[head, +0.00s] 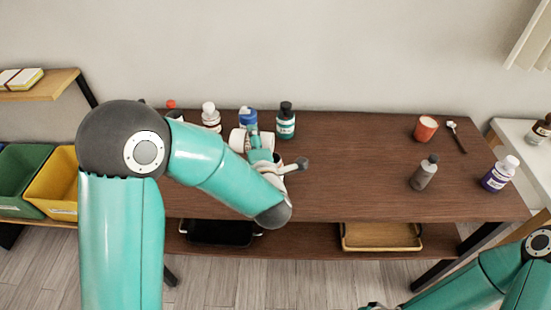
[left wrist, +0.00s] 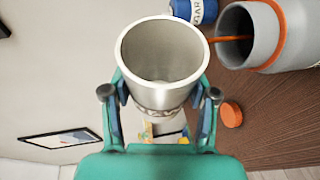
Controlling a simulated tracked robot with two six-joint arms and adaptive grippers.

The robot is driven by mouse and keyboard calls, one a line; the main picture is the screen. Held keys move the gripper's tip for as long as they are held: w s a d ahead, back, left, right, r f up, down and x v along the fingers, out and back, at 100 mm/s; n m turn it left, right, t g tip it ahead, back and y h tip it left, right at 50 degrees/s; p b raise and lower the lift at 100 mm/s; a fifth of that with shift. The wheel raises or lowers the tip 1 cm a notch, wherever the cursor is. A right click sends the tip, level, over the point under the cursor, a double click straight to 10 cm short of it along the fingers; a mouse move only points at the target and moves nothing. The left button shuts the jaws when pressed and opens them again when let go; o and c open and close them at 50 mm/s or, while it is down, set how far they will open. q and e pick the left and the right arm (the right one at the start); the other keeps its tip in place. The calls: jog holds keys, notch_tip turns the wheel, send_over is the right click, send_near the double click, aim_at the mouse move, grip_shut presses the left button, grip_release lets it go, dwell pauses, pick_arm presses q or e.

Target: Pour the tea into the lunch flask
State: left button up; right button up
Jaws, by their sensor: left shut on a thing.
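My left gripper (left wrist: 160,108) is shut on a white cup (left wrist: 160,95) with a patterned band; in the head view the gripper (head: 254,142) partly covers the cup (head: 237,140). The cup is tipped, and no pool of tea shows inside it. The grey lunch flask (left wrist: 292,30) with an orange band stands beside the cup, its mouth facing the cup's rim. A thin orange-brown stream of tea (left wrist: 232,39) runs from the rim into the flask's mouth. Only a tip of my right gripper (head: 373,306) shows at the bottom edge.
An orange lid (left wrist: 231,115) lies on the table. A blue sugar jar (left wrist: 195,11) and a teal-labelled bottle (head: 286,122) stand near.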

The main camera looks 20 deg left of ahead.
pick_arm(q)
jog(key=shift+r, duration=0.1)
jog(key=r+n+p, duration=0.1)
jog(key=p, duration=0.1)
jog(key=shift+a+r+h+p, duration=0.1)
jog(key=shift+a+h+p, duration=0.05)
jog(key=shift+h+p, duration=0.2)
jog(key=shift+a+f+n+g+h+p, duration=0.2)
jog(key=shift+n+g+h+p, duration=0.1)
jog(key=shift+n+p, duration=0.1)
jog(key=shift+s+f+n, duration=0.15)
jog(key=shift+f+n, duration=0.1)
jog(key=shift+n, duration=0.15)
jog(key=shift+f+h+b, duration=0.25)
jog(key=shift+f+b, duration=0.05)
jog(key=shift+b, duration=0.1)
jog(key=shift+r+n, duration=0.2)
jog(key=shift+n, duration=0.2)
